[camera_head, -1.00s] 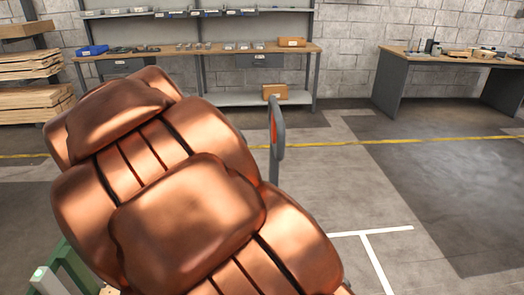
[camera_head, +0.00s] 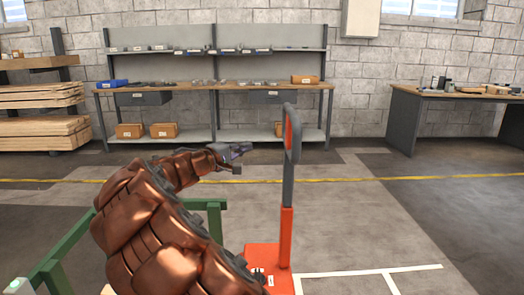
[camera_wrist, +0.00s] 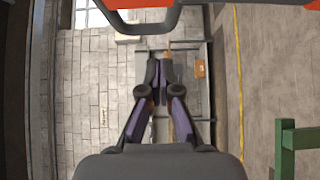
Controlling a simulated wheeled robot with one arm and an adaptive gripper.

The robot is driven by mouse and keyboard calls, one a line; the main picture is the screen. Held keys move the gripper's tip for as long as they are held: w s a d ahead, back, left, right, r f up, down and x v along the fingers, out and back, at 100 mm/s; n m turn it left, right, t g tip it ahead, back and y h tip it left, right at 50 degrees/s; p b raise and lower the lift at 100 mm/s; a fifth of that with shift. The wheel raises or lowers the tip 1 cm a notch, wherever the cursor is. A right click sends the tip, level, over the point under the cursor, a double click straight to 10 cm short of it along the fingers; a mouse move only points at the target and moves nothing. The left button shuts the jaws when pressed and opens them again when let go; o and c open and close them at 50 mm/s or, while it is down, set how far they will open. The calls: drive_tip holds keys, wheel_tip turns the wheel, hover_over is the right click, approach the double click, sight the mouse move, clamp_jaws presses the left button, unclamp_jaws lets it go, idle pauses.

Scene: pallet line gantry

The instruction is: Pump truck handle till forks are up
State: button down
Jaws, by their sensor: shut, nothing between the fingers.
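The truck handle is a grey upright loop (camera_head: 291,140) with a red inner edge, on an orange-red column. The orange truck body (camera_head: 268,258) shows low in the head view, partly behind my copper arm. The handle stands upright. My gripper (camera_head: 248,149) is left of the handle loop in the head view, apart from it in the picture, shut and empty. In the wrist view my gripper's fingers (camera_wrist: 160,72) are together, and the handle loop (camera_wrist: 150,27) crosses the top edge. The forks are not in view.
A green frame (camera_head: 213,225) stands left of the truck, partly behind my arm. A workbench (camera_head: 220,88) with shelves lines the back wall; another table (camera_head: 450,93) is at right. Timber (camera_head: 45,130) is stacked at left. The floor right of the truck is clear.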

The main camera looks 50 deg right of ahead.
drive_tip(key=s+d+b, duration=0.2)
drive_tip(key=s+d, duration=0.2)
drive_tip(key=d, duration=0.7)
drive_tip(key=shift+s+d, duration=0.2)
drive_tip(key=shift+d, duration=0.15)
drive_tip(key=shift+s+d, duration=0.1)
